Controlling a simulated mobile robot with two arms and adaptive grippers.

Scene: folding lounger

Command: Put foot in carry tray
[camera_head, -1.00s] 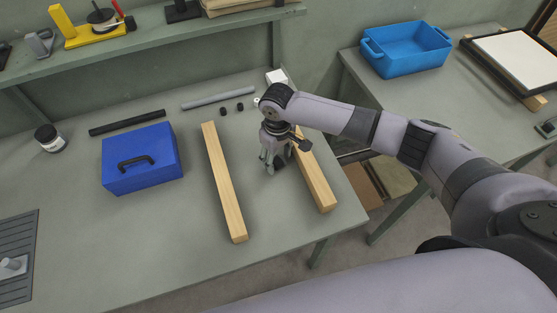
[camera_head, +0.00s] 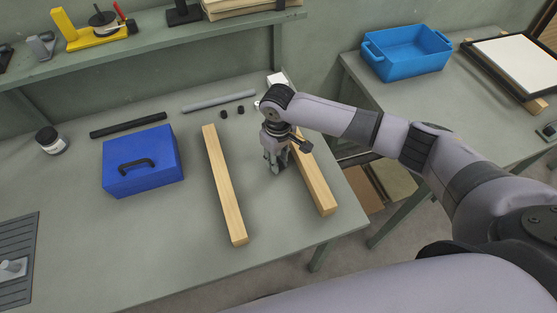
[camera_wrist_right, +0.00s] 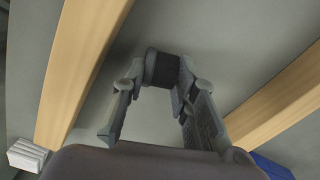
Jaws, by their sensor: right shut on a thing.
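A small black cylindrical foot (camera_wrist_right: 162,68) is between the fingertips of my right gripper in the right wrist view. The gripper (camera_wrist_right: 158,85) is shut on it. In the head view my right gripper (camera_head: 275,168) points down low over the workbench, between two wooden beams; the foot there is mostly hidden by the fingers. Two more black feet (camera_head: 232,112) stand on the bench behind the left beam. The blue open carry tray (camera_head: 406,55) is on the side table at the back right, apart from the gripper. My left gripper is not in view.
Two wooden beams (camera_head: 225,185) (camera_head: 315,182) lie either side of the gripper. A blue closed box (camera_head: 142,170) stands left, with black and grey rods (camera_head: 218,101) behind. A white block (camera_head: 277,79) is behind my arm. A framed panel (camera_head: 515,62) lies right of the tray.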

